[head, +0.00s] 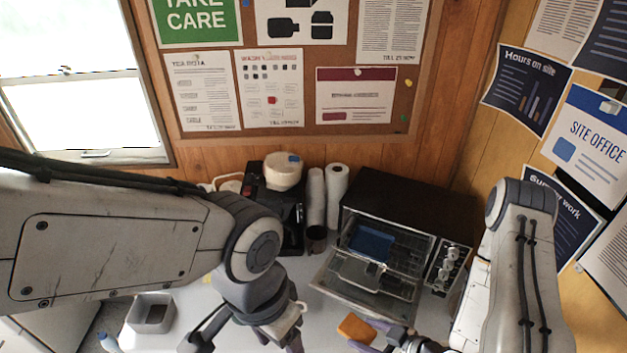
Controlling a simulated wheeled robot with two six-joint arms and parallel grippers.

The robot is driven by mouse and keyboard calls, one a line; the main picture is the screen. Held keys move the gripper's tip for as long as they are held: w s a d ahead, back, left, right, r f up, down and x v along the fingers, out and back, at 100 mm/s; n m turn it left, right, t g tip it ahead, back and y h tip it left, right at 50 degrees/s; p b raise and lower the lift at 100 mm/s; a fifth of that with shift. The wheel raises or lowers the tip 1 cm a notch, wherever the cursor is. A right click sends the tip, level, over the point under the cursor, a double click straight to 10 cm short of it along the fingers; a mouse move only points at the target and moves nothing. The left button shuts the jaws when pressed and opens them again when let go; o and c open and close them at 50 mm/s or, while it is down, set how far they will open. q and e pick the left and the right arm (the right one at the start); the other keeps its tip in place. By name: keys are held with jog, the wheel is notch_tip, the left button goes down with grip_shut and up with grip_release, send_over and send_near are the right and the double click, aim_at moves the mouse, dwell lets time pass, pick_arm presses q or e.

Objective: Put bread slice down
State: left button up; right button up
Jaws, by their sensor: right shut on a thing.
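The bread slice (357,328) is a small orange-brown piece at the bottom of the head view, right of centre. My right gripper (372,337) is shut on it and holds it in front of the oven's open door. Part of that gripper is cut off by the lower picture edge. My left gripper (278,341) points down over the white worktop to the left of the bread. Its fingertips run out of the picture, so its opening is unclear.
A dark toaster oven (412,199) stands at the back with its door (362,300) down and a rack inside. Two white rolls (336,182) and a black appliance (287,233) stand left of it. A grey square container (152,313) sits at the left on the worktop (195,302).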

jog(key=shift+w+d+f+b, duration=0.15)
jog(key=shift+w+b, duration=0.25)
jog(key=shift+w, duration=0.1)
jog(key=shift+w+d+f+b, duration=0.15)
jog(key=shift+w+b, duration=0.25)
jog(key=shift+w, duration=0.05)
jog(key=shift+w+d+b, duration=0.2)
jog(key=shift+d+b, duration=0.05)
jog(key=shift+b, duration=0.05)
jog(key=w+d+n+g+y+b, duration=0.1)
jog(key=w+d+b, duration=0.4)
jog(key=w+b, duration=0.1)
jog(key=shift+w+n, duration=0.3)
jog(key=shift+w, duration=0.35)
